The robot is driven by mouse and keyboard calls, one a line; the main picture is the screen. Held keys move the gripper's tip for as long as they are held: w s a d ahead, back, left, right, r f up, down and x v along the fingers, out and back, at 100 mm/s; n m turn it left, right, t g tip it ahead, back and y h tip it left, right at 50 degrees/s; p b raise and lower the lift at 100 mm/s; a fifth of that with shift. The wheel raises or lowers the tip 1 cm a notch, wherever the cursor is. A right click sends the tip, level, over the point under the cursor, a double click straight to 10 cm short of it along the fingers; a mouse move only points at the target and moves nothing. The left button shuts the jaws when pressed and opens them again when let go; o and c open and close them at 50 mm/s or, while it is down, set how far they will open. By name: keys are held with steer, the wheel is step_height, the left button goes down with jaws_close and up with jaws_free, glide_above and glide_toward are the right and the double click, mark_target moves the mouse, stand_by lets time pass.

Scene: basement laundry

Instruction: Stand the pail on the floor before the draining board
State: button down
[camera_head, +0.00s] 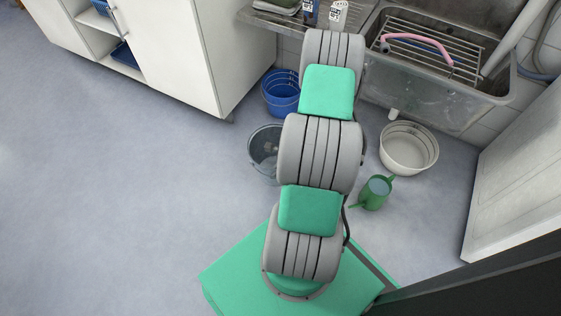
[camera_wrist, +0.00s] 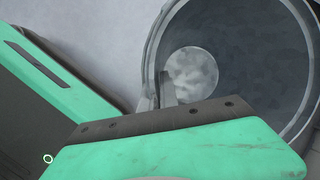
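A grey pail (camera_head: 258,146) is left of my arm in the head view, its right side hidden by the arm. Its wide round mouth and dark inside fill the upper right of the wrist view (camera_wrist: 255,60). The steel draining board (camera_head: 262,18) is at the top of the head view, beside the sink. My gripper is hidden behind my arm in the head view. In the wrist view my gripper (camera_wrist: 166,88) has its small grey fingers at the pail's left rim. I cannot tell whether they are closed on the rim.
A blue bucket (camera_head: 281,98) stands on the floor below the draining board, just beyond the pail. A white basin (camera_head: 408,150) and a green watering can (camera_head: 374,193) are to the right. The white cabinet (camera_head: 190,50) stands at upper left. The floor at left is clear.

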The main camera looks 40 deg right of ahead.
steer(key=b, duration=0.5)
glide_toward(275, 159)
steer(key=a, duration=0.1)
steer(key=s+a, duration=0.2)
steer(key=a, duration=0.1)
steer(key=shift+a, duration=0.1)
steer(key=w+d+f+b, duration=0.1)
steer(key=d+f, duration=0.1)
steer(key=f, duration=0.1)
steer(key=w+d+f+b, duration=0.1)
steer(key=shift+w+f+b, duration=0.25)
steer(key=shift+w+b, duration=0.05)
steer(key=f+b, duration=0.1)
steer(key=f, duration=0.1)
steer(key=f+b, duration=0.1)
steer(key=shift+w+d+f, duration=0.2)
steer(key=shift+d+f, duration=0.05)
steer(key=shift+f, duration=0.1)
steer(key=shift+r, duration=0.1)
steer(key=c, duration=2.1)
jaws_free()
steer(key=shift+f, duration=0.2)
steer(key=o, duration=0.5)
steer(key=shift+r, duration=0.1)
